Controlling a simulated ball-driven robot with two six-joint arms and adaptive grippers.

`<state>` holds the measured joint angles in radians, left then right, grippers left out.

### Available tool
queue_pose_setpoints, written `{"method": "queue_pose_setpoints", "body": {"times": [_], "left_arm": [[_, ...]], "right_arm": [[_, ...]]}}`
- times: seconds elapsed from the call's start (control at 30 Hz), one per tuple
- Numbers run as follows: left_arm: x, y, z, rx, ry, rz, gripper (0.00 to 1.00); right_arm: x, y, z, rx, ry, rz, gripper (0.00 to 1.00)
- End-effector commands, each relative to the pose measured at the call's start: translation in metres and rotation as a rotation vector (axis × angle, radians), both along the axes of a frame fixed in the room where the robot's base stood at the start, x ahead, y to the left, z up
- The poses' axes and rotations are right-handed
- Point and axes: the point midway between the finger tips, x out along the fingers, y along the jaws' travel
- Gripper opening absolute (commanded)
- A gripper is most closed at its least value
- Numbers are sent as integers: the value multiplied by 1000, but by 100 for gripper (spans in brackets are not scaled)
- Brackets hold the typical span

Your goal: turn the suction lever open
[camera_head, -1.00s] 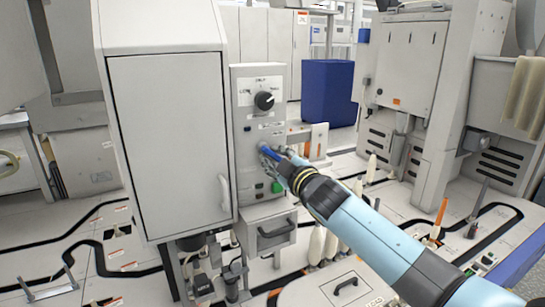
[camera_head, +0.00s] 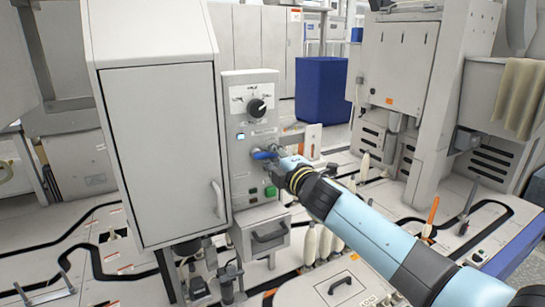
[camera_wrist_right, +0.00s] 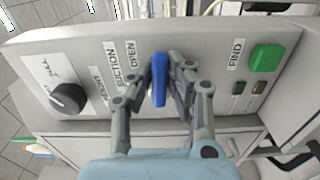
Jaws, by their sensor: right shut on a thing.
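The blue suction lever (camera_head: 263,155) is on the front of the grey control panel (camera_head: 232,172), below the black dial. In the head view it lies nearly level. In the right wrist view the lever (camera_wrist_right: 159,78) lies between the fingers of my right gripper (camera_wrist_right: 161,86), beside the printed words SUCTION and OPEN. My right gripper (camera_head: 275,156) is shut on the lever in the head view, and its fingers partly hide the lever's base. My left gripper is not in view.
A black dial (camera_head: 257,107) sits above the lever, and a green button (camera_head: 270,191) sits below it. A grey cabinet (camera_head: 160,150) with a handle stands at the left. A drawer (camera_head: 262,234) is under the panel. White bobbins (camera_head: 311,243) stand nearby.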

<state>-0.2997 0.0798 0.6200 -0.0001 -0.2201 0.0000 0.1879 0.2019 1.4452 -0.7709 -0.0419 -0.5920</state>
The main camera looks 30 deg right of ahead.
Motion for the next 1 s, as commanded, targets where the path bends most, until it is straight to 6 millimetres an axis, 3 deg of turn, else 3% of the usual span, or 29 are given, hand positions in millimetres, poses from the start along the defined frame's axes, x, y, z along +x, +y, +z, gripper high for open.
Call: {"method": "queue_pose_setpoints", "body": {"times": [0.03,0.53,0.57,0.73,1.0], "left_arm": [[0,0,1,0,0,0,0],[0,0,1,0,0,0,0],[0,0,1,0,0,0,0],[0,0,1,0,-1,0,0],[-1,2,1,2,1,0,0]], "right_arm": [[2,3,8,-6,-16,8,0],[1,4,7,-21,-13,9,0],[1,4,7,-21,-13,9,17],[1,4,6,-21,-10,7,38],[-1,2,2,-22,-4,4,38]]}}
